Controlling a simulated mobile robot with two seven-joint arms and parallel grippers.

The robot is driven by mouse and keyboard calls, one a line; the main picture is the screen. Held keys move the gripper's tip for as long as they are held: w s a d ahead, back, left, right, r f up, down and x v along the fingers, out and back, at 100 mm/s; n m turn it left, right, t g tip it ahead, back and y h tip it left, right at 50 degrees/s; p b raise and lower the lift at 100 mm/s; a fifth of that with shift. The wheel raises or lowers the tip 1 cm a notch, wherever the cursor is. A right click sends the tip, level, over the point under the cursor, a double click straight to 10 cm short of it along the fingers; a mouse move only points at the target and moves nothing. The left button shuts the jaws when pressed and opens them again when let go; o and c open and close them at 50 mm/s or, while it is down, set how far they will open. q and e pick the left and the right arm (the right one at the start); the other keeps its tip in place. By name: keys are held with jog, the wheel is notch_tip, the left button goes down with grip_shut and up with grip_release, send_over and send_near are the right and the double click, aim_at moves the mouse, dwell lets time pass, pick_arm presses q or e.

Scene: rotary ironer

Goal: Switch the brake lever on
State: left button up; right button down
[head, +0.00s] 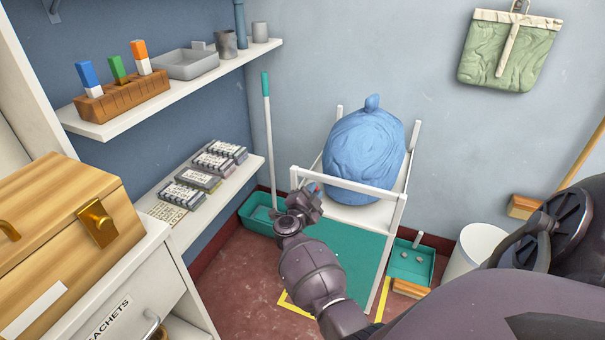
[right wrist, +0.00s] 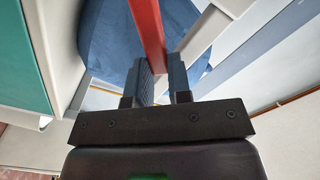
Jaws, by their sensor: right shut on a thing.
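A white-framed trolley (head: 360,188) with a big blue bag (head: 365,150) on it stands against the back wall. My right gripper (head: 311,192) is at the trolley's near left corner. In the right wrist view, the red brake lever (right wrist: 147,30) runs between the two dark fingers of my right gripper (right wrist: 164,72), which are shut on it. The lever's position, on or off, cannot be told. My left gripper is not in view.
A teal broom (head: 267,140) stands in a teal tray left of the trolley. A teal dustpan (head: 410,264) and a white bin (head: 476,250) are to the right. Shelves (head: 190,90) and a wooden box (head: 60,230) line the left. Red floor (head: 235,290) shows between.

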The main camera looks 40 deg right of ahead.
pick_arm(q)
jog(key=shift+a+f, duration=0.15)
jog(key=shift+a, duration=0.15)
pick_arm(e)
jog(key=shift+s+d+f+m, duration=0.2)
jog(key=shift+s+f+m, duration=0.25)
jog(key=shift+f+m, duration=0.4)
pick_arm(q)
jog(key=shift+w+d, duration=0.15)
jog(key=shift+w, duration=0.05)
pick_arm(e)
jog(key=shift+r, duration=0.1)
jog(key=c, duration=1)
grip_release()
jog(key=shift+c, duration=0.2)
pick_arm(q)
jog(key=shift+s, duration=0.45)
